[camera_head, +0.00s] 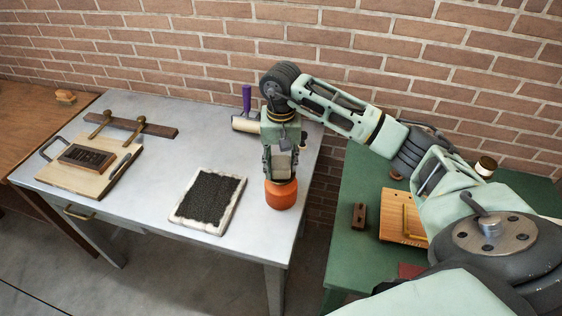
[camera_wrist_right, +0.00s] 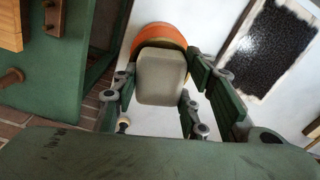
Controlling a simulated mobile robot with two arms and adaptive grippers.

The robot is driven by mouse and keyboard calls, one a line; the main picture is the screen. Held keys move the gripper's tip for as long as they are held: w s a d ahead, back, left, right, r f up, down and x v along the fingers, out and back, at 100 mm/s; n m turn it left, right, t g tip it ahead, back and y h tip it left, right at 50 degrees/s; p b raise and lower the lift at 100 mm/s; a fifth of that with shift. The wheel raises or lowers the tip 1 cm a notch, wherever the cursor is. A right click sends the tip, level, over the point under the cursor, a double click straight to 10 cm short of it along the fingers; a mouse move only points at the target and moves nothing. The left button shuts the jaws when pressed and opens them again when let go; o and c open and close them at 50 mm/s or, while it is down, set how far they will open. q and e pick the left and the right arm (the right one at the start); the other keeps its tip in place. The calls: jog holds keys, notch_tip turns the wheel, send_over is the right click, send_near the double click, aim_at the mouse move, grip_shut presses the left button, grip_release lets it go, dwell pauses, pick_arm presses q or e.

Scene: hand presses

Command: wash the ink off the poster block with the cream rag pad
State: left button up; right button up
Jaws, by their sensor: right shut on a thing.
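My right gripper (camera_head: 281,172) points down over the right part of the grey metal table and is shut on the cream rag pad (camera_head: 281,164). The pad also shows between the fingers in the right wrist view (camera_wrist_right: 161,76). Its lower end is at the top of a round orange pot (camera_head: 281,194); I cannot tell if it dips in. A dark carved block (camera_head: 87,156), likely the poster block, lies on a pale wooden board (camera_head: 112,171) with dark handles at the table's left. My left gripper is not in view.
A black slab with a pale rim (camera_head: 183,212) lies left of the pot. A roller (camera_head: 246,124) with a purple handle is behind the gripper. A brown bar with brass knobs (camera_head: 152,129) lies at the back. A green table (camera_head: 343,250) with wooden pieces stands right, across a gap.

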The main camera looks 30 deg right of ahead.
aim_at(281, 162)
jog(key=shift+r+p, duration=0.5)
jog(key=shift+r, duration=0.35)
jog(key=shift+r+p, duration=1.2)
jog(key=shift+r, duration=1.4)
